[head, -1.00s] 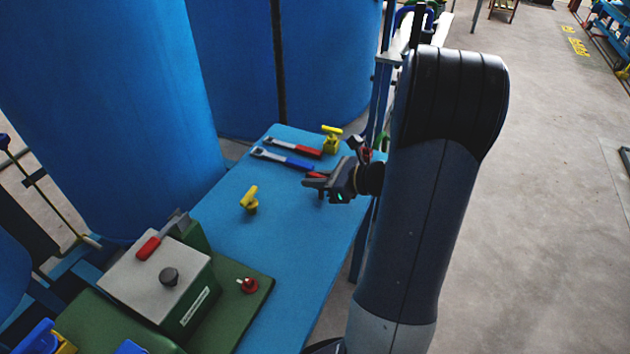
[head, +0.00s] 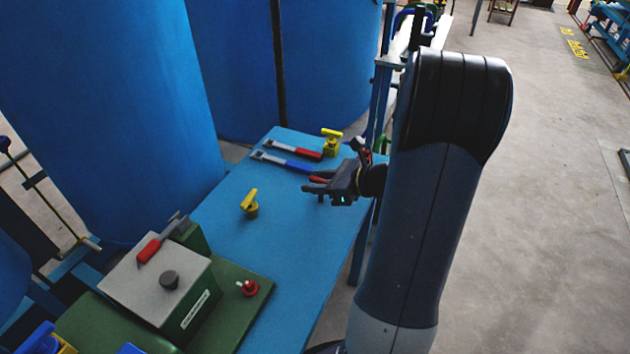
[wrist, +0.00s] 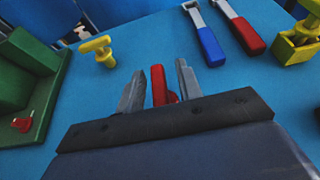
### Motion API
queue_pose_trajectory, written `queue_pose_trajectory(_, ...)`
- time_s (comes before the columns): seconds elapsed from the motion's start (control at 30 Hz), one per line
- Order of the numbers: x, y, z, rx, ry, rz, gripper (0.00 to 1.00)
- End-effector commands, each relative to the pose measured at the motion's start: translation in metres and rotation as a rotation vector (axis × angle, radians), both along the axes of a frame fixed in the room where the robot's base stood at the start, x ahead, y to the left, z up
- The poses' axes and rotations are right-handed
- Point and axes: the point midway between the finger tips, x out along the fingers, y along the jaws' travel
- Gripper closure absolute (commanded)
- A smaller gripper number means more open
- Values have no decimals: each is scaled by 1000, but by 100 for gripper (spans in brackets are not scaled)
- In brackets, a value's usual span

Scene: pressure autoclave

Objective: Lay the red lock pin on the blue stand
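The fingers are spread, with blue gaps beside the pin. In the head view my gripper (head: 312,183) is low over the right part of the blue stand (head: 225,212), and a bit of red shows between its fingers. The blue top also shows in the wrist view (wrist: 100,85). The pin's lower end is hidden, so I cannot tell whether it touches the top.
A blue-handled tool (head: 286,161), a red-handled tool (head: 297,150) and a yellow valve-like piece (head: 331,141) are behind my gripper. Another yellow-handled piece (head: 250,203) stands to the left. A grey-topped box (head: 155,275) and a small red knob (head: 248,288) are on a green base.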

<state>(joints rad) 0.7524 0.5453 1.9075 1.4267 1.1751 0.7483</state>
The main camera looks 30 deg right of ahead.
Motion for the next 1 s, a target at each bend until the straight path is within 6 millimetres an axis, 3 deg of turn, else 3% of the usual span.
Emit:
queue_pose_trajectory(0.5, -69, -55, 37, -1, 0, -5, 66)
queue_pose_trajectory(0.7, -81, -64, 43, -1, 1, -3, 66)
queue_pose_trajectory(1.0, -83, -65, 43, -1, 1, 0, 66)
